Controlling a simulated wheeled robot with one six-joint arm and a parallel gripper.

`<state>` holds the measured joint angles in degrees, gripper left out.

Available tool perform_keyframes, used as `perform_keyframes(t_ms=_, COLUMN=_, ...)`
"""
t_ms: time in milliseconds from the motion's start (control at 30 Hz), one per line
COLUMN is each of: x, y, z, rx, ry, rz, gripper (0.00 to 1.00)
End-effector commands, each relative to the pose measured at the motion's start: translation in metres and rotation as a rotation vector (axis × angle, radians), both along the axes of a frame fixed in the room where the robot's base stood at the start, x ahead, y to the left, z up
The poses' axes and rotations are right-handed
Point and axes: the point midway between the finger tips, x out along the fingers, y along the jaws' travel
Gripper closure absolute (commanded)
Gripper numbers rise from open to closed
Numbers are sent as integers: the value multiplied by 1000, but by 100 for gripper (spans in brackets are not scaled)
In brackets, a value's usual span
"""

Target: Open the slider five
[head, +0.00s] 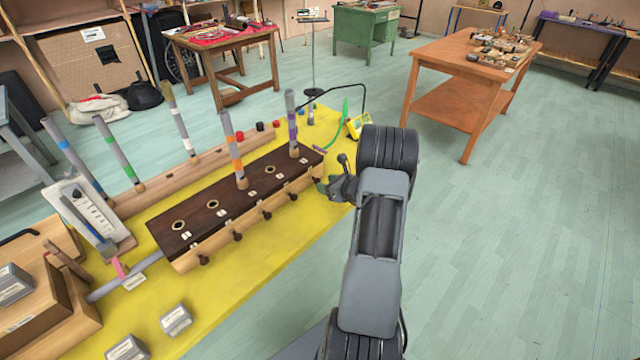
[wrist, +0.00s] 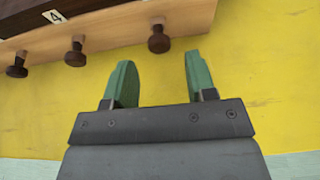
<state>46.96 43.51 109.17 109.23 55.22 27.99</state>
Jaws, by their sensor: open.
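The slider box (head: 215,205) has a dark top with round holes and a light wooden front carrying a row of dark knobs. In the wrist view a label 4 (wrist: 54,16) is on the box, above a knob (wrist: 75,52). The knob at the box's right end (wrist: 158,38), to the right of that one, appears to be slider five. My gripper (wrist: 158,60) is open and empty. Its green fingertips are just short of this end knob, which lines up with the gap between them. In the head view my gripper (head: 330,187) is beside the box's right end.
The box stands on a yellow table (head: 240,270). Striped tubes (head: 292,125) rise from the box and behind it. Metal blocks (head: 176,319) lie at the front left. A yellow device (head: 357,124) is near my arm. Yellow surface beside the box's front is clear.

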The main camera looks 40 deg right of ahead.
Motion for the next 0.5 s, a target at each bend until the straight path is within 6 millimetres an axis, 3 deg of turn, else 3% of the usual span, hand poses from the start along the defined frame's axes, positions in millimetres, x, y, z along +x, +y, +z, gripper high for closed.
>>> perform_keyframes(t_ms=200, x=21, y=4, z=-8, rx=0, ry=0, rz=2, gripper=49)
perform_keyframes(t_ms=500, x=27, y=5, z=-11, rx=-1, ry=0, rz=1, gripper=49)
